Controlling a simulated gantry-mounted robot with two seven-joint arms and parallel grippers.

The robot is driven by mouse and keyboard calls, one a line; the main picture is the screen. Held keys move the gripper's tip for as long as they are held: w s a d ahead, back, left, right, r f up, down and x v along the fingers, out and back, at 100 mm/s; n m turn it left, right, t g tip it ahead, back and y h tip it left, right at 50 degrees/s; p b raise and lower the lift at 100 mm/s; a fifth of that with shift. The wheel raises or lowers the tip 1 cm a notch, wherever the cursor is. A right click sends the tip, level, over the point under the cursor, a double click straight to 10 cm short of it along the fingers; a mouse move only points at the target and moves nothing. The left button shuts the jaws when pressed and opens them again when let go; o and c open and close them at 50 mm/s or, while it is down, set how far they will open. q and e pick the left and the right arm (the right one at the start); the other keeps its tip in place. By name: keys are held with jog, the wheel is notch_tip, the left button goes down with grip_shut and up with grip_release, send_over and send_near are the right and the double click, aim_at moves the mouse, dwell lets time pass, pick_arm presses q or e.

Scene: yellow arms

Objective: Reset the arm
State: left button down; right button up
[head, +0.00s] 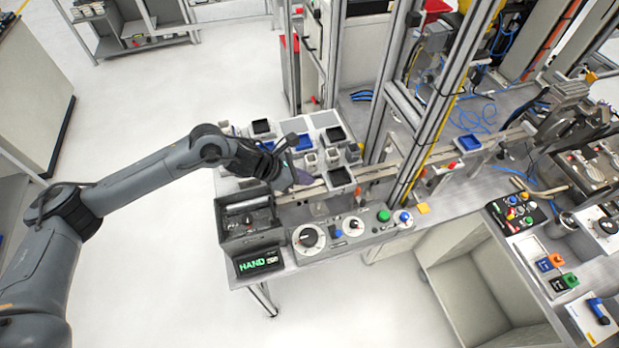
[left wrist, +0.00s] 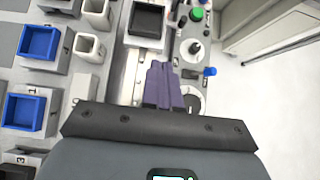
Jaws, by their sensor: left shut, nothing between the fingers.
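My left arm (head: 150,180) reaches in from the left of the head view. My left gripper (head: 303,178) is over the workstation, near the rail and the bins. In the left wrist view its purple fingers (left wrist: 163,86) are together, with nothing between them. They point toward a black-lined square tray (left wrist: 147,20) on the rail, which also shows in the head view (head: 340,177). A gap seems to separate the fingertips from it, but I cannot tell the height. My right gripper is not in view.
A panel with dials (head: 308,238) and a green button (head: 383,215) runs along the bench front. A grey box (head: 248,225) stands at its left end.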

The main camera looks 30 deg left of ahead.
pick_arm(q)
jog(key=s+d+f+n+t, duration=0.1)
jog(key=s+d+n+t, duration=0.1)
jog(key=s+d+n, duration=0.5)
jog(key=s+d+n+t, duration=0.1)
jog(key=s+d+n, duration=0.1)
jog(key=d+n, duration=0.65)
jog(key=s+a+f+n+g+y, duration=0.3)
jog(key=s+a+n, duration=0.6)
jog(key=n, duration=0.5)
jog(key=s+a+f+n+g+y, duration=0.35)
jog(key=s+a+n, duration=0.35)
jog(key=s+n, duration=0.6)
notch_tip(320, 180, up, 17)
jog(key=w+p, duration=0.1)
jog(key=p, duration=1.6)
jog(key=shift+w+f+n+t, duration=0.15)
jog(key=shift+w+n+t, duration=0.1)
jog(key=shift+n+t, duration=0.2)
